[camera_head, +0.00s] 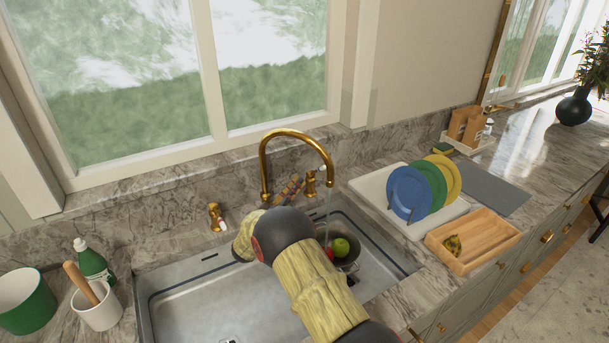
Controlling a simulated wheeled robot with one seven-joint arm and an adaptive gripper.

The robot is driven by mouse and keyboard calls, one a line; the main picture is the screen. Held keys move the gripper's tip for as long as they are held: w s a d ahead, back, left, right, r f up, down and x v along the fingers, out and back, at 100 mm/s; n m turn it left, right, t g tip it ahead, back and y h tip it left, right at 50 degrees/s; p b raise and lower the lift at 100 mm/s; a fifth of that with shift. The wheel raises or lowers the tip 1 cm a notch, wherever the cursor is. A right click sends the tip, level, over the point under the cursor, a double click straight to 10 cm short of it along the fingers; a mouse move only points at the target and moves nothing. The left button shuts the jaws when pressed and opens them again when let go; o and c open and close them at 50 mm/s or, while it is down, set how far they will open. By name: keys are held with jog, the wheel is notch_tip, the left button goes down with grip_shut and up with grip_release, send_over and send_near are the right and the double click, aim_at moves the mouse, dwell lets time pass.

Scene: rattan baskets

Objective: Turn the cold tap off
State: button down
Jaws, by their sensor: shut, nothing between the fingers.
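The gold gooseneck faucet (265,165) stands behind the sink, its spout curving to the right. A thin, faint stream of water (328,203) seems to fall from the spout. One gold tap handle (311,184) stands right of the faucet's base. Another gold handle with a pale lever (217,219) stands to the left. No marking shows which is cold. My gripper (296,183) is shut and empty, small in view, between the faucet's base and the right handle. It is close to that handle; I cannot tell whether they touch. My arm hides part of the sink and gripper.
The steel sink (185,302) holds a bowl (352,264) with a green apple (341,247) and something red. A rack of plates (408,193) and a wooden tray (475,238) stand right. A green bottle (92,262) and white cup (97,309) stand left. The window is behind.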

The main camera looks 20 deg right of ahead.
aim_at(317, 171)
jog(key=b+x, duration=0.1)
jog(key=x, duration=0.8)
jog(key=shift+b, duration=0.35)
jog(key=shift+d, duration=0.15)
